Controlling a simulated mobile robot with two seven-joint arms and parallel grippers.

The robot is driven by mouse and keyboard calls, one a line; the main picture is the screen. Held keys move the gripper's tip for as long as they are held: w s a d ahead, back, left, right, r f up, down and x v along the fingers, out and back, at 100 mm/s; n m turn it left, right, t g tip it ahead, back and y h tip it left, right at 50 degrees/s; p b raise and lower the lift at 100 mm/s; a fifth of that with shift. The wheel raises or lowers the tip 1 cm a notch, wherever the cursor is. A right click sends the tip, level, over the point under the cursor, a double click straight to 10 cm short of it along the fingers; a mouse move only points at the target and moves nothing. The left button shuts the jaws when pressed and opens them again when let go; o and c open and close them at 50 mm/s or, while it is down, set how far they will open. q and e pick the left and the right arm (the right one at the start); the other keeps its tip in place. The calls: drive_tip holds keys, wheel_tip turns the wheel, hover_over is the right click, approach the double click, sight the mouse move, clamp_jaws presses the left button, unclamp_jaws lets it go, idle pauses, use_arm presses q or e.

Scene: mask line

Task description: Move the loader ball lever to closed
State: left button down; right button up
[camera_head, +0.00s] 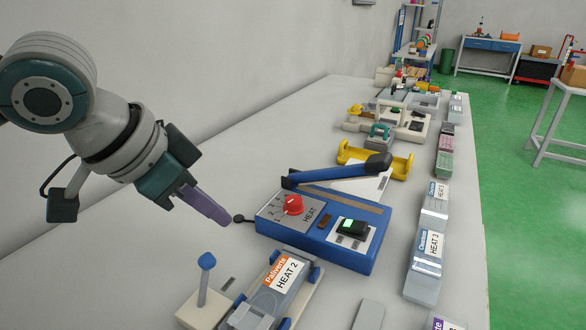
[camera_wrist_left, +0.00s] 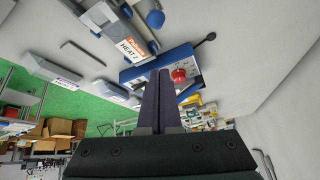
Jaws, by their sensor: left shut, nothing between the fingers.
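The loader ball lever (camera_head: 206,262) is a blue ball on a pale rod, standing upright from a beige block at the near left of the loader holding the "HEAT 2" box (camera_head: 284,279). In the left wrist view, the blue round end of what looks like this lever (camera_wrist_left: 155,18) shows near the top, beside the loader. My left gripper (camera_head: 228,222) is shut and empty, its purple fingers pointing down and right. Its tips are above and to the right of the ball, apart from it in the picture. In its wrist view the shut fingers (camera_wrist_left: 158,74) overlap the blue heat machine.
A small black-ended rod (camera_head: 240,218) sticks out beside my fingertips. Boxes (camera_head: 428,250) line the right edge. Bare table lies to the left.

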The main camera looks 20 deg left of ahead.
sight(204, 282)
use_arm(q)
wheel_tip(204, 282, down, 6)
drive_tip(key=shift+s+a, duration=0.3)
drive_tip(key=shift+a, duration=0.05)
idle(0.4)
